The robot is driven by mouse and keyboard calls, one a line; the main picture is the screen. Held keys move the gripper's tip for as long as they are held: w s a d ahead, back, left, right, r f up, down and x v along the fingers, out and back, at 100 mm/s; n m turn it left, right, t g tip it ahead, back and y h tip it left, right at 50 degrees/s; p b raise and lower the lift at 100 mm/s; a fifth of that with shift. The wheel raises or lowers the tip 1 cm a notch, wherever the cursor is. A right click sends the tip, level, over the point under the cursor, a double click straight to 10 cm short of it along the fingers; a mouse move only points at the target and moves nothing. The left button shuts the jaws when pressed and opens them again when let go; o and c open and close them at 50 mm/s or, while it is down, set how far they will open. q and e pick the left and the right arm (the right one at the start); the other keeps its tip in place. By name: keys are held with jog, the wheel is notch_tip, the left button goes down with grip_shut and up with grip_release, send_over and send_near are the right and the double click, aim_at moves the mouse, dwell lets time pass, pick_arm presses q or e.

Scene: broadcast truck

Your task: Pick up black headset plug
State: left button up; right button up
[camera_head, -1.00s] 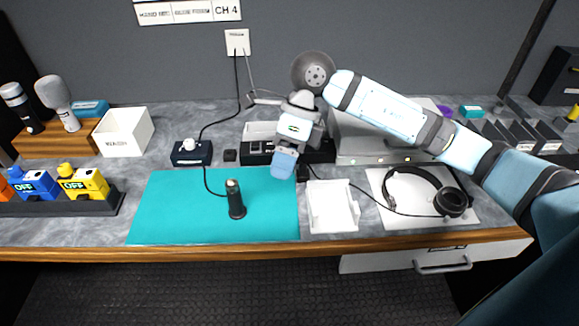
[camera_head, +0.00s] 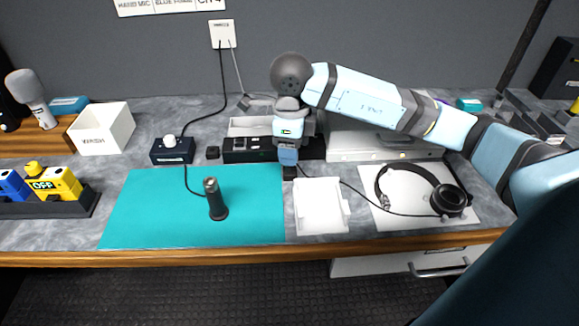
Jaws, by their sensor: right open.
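The black headset plug (camera_head: 290,173) is at the left end of a thin black cable, at the back right corner of the teal mat (camera_head: 145,212). The cable runs right to the black headset (camera_head: 447,200), which lies on a white pad. My right gripper (camera_head: 289,164) points down right at the plug, with its light-blue fingers over the plug's top. The fingers overlap in this view, and I cannot tell whether they touch the plug. My left gripper is not in view.
A black box with sockets (camera_head: 245,150) stands just behind the plug. A white tray (camera_head: 345,212) is in front and to the right. A dark handheld cylinder (camera_head: 215,199) stands on the mat. A small box with a white knob (camera_head: 171,150) is behind the mat.

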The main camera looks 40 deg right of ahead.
aim_at(290, 171)
jog(key=shift+w+d+f+b, duration=0.1)
jog(key=shift+w+f+b, duration=0.1)
jog(key=shift+f, duration=1.15)
jog(key=shift+w+d+f+b, duration=0.1)
jog(key=shift+w+f, duration=0.1)
jog(key=shift+f, duration=1.15)
jog(key=shift+a, duration=0.1)
grip_shut()
jog(key=shift+r, duration=0.1)
